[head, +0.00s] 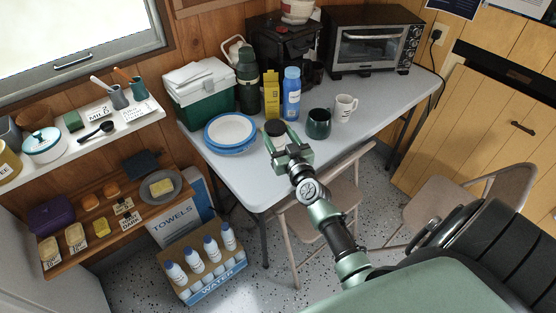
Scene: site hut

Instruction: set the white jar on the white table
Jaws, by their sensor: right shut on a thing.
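The white jar (276,136) has a black lid and is at the front edge area of the white table (240,176). My right gripper (283,145) is shut on the jar, with its fingers around the jar's lower part. The jar looks upright. The fingers hide its base, so I cannot tell whether it touches the tabletop or is held just above it. My left gripper is not in view.
Close to the jar stand a blue-and-white plate stack (230,131), a yellow carton (272,94), a blue bottle (291,92), a dark green mug (318,123) and a white mug (344,107). A folding chair (320,198) stands at the table's front. Bare tabletop lies front left and right.

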